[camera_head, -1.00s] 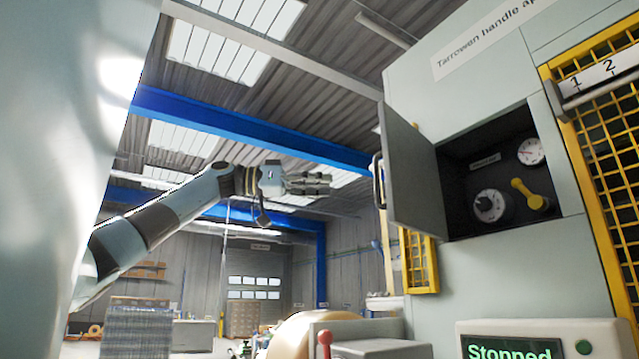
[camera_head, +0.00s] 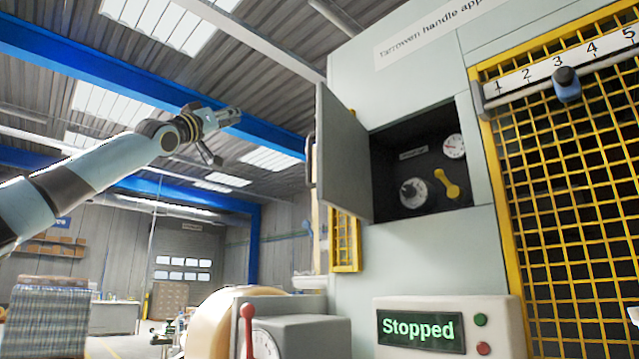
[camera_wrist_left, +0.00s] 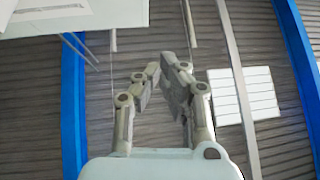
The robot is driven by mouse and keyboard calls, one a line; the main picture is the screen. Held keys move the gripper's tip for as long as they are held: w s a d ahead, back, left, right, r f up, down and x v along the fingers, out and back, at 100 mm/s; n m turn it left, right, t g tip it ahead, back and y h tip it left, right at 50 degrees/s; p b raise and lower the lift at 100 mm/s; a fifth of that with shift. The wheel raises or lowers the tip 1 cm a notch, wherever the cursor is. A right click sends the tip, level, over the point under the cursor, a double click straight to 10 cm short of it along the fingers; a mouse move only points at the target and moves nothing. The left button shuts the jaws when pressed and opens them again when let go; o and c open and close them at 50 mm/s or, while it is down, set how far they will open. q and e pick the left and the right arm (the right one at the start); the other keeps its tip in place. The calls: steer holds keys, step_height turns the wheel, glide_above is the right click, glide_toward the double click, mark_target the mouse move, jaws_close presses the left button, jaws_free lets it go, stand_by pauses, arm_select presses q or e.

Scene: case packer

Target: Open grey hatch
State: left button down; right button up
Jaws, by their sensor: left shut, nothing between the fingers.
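The grey hatch (camera_head: 342,155) is a dark grey door hinged beside a recess in the pale machine housing, and it stands swung wide open. Its handle (camera_head: 310,160) is on the door's left edge. My right gripper is not in view.
A yellow mesh guard (camera_head: 565,180) with a numbered scale (camera_head: 560,70) and a blue-grey knob is at right. A panel reading "Stopped" (camera_head: 490,312) is below. A grey box (camera_head: 310,335) with a red-knobbed lever (camera_head: 247,330) stands at front. Open air surrounds my left gripper.

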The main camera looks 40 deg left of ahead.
mark_target(322, 178)
arm_select(q)
steer(key=s+d+f+m+g+h+b, duration=0.1)
steer(key=s+d+m+g+h, duration=0.15)
steer(key=d+m+h, duration=0.75)
steer(key=s+d+f+m+g+h+b, duration=0.1)
steer(key=s+d+m+g+h+b, duration=0.15)
steer(key=d+m+h, duration=0.7)
steer(key=w+d+f+m+g+y+b, duration=0.2)
steer(key=f+m+y+b, duration=0.15)
steer(key=f, duration=0.55)
steer(key=w+d+f+m+g+y+b, duration=0.2)
steer(key=w+f+m+y+b, duration=0.15)
steer(key=f, duration=0.65)
steer(key=shift+n+y, duration=0.35)
steer(key=shift+y, duration=0.1)
steer(key=w+p, duration=0.2)
steer(key=p, duration=0.1)
steer(key=w+p, duration=0.2)
steer(key=p, duration=0.1)
steer(key=w+p, duration=0.3)
steer(key=shift+w+d+r, duration=0.1)
steer(key=shift+d+r, duration=0.1)
steer(key=shift+d, duration=0.1)
steer(key=shift+a, duration=0.3)
steer(key=shift+r, duration=0.1)
